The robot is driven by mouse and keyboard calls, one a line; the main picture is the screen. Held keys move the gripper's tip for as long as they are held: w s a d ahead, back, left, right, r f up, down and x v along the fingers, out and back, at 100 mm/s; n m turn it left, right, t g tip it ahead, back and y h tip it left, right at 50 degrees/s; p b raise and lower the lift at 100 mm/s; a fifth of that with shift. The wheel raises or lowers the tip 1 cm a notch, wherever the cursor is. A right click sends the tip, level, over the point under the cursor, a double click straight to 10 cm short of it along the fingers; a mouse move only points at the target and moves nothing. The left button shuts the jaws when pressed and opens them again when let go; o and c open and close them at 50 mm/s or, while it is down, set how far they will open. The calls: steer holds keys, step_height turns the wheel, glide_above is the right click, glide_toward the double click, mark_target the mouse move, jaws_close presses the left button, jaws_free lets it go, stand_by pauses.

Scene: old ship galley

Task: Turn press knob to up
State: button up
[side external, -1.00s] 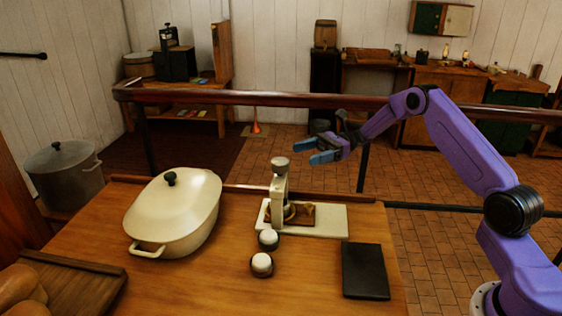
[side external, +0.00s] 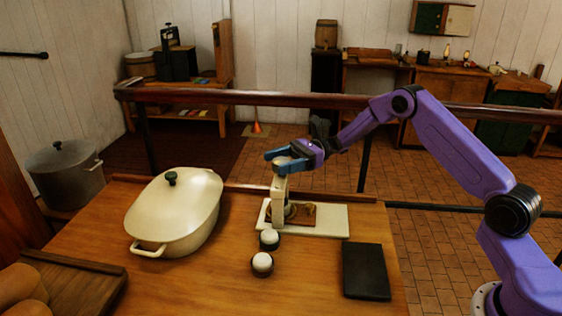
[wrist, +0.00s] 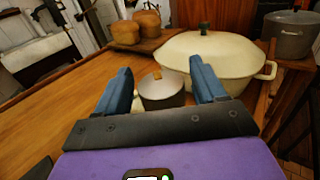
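The press (side external: 279,205) stands on a pale base plate (side external: 331,222) at the back of the wooden table, with a light, round knob at its top. In the wrist view the knob (wrist: 162,91) is a grey-white cylinder with a small orange mark on its far rim. My gripper (side external: 279,160) is at the height of the press's top. Its two blue fingers are open, one on each side of the knob, with gaps visible in the wrist view (wrist: 160,88). In the side view the fingers partly hide the knob.
A large cream lidded pot (side external: 176,213) stands left of the press. Two small white-topped dark jars (side external: 262,263) are in front of it. A black flat slab (side external: 366,271) lies at the right. Bread on a board (side external: 75,284) is at the front left. A wooden rail (side external: 300,100) runs behind.

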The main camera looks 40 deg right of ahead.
steer(key=c, duration=0.7)
steer(key=shift+n+g, duration=1.5)
steer(key=shift+g, duration=0.9)
steer(key=o, duration=0.9)
steer(key=shift+o, duration=0.2)
steer(key=shift+d, duration=0.15)
steer(key=w+d, duration=0.1)
steer(key=d, duration=1)
steer(key=shift+w+d, duration=0.3)
steer(key=shift+d, duration=0.05)
